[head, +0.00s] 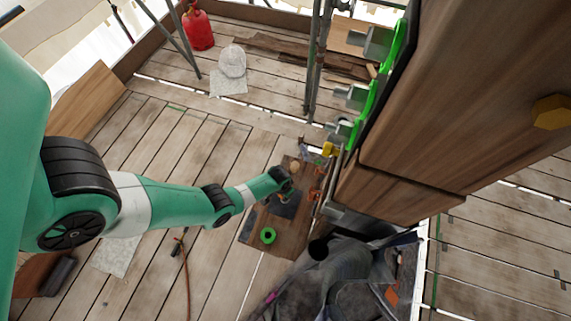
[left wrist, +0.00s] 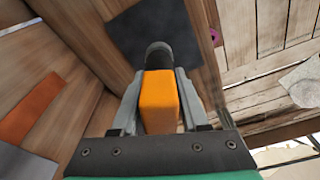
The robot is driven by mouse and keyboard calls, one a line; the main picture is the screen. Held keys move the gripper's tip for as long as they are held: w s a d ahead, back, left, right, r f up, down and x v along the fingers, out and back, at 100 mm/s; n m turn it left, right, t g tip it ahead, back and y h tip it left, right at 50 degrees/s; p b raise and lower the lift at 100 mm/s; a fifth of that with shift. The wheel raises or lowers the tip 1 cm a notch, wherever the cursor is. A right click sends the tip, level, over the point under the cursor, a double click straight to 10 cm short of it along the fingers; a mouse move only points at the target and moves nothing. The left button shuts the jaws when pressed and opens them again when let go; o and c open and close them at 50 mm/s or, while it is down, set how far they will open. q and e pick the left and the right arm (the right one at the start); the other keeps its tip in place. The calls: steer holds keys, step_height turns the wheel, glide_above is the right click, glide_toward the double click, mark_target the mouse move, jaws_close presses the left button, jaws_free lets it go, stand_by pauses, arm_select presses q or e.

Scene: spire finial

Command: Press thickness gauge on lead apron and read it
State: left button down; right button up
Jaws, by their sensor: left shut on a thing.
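My left gripper (left wrist: 158,88) is shut on an orange block-shaped gauge (left wrist: 161,105) with a dark round probe (left wrist: 158,55) at its far end. The probe overlaps the lower edge of a dark grey square sheet (left wrist: 145,28), which looks like the lead apron; I cannot tell if they touch. In the head view my left gripper (head: 284,184) is over the wooden board, just above the dark sheet (head: 286,206). The gauge is too small there to make out well, and no reading shows. My right gripper is in neither view.
A green ring (head: 268,235) lies on the board (head: 290,237). A large timber post (head: 460,100) with green brackets (head: 390,65) stands to the right. A grey crumpled bag-like heap (head: 345,280) lies in front. A red canister (head: 197,27) stands at the back. Planks at left are mostly clear.

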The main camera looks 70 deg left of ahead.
arm_select(q)
steer(key=shift+f+b, duration=1.5)
stand_by(0.9)
step_height(320, 180, up, 5)
steer(key=p, duration=0.5)
steer(key=shift+r, duration=0.1)
stand_by(1.2)
step_height(320, 180, down, 5)
steer(key=b, duration=0.4)
steer(key=shift+b, duration=0.35)
